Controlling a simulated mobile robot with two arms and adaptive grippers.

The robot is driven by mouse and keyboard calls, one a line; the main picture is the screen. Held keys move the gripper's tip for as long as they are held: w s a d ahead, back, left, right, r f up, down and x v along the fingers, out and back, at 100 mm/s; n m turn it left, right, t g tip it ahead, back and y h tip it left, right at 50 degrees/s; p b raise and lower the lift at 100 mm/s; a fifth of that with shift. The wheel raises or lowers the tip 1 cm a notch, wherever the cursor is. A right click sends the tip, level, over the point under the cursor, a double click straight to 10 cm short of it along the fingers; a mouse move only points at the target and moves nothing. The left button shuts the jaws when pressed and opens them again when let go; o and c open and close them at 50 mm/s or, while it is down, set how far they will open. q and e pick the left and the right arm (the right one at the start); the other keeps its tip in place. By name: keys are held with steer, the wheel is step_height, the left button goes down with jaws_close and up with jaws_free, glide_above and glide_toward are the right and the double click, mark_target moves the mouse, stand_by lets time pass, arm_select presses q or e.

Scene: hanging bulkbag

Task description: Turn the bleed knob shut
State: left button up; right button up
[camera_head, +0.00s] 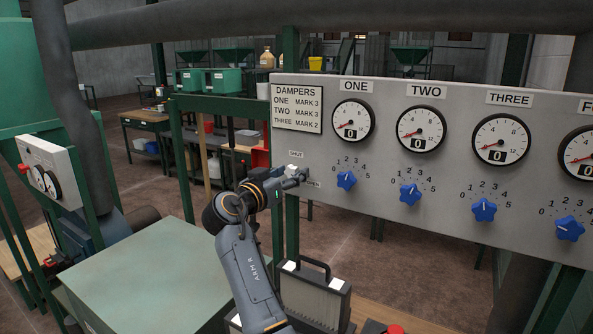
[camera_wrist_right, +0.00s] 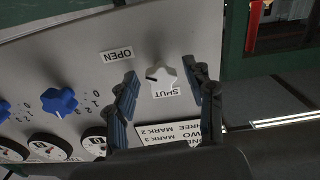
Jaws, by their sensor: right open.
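The bleed knob (camera_wrist_right: 164,75) is a small white lobed knob on the grey panel, seen in the right wrist view between the SHUT label (camera_wrist_right: 165,92) and the OPEN label (camera_wrist_right: 116,54). A dark mark on its left side points left in that view, directly at neither label. My right gripper (camera_wrist_right: 166,77) is open, with one finger on each side of the knob; I cannot tell whether they touch it. In the head view my right gripper (camera_head: 298,174) is at the panel's left end and mostly hides the knob. My left gripper is not in view.
The panel (camera_head: 390,180) carries a row of gauges and blue star knobs (camera_head: 347,180) to the right. A DAMPERS sign (camera_head: 297,108) is above the gripper. A dark case (camera_head: 312,290) stands below, and a green-grey cabinet top (camera_head: 140,275) is at the left.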

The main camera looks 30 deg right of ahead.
steer(key=shift+s+a, duration=0.1)
steer(key=shift+a, duration=0.2)
steer(key=shift+c, duration=0.2)
steer(key=shift+d, duration=0.1)
jaws_close()
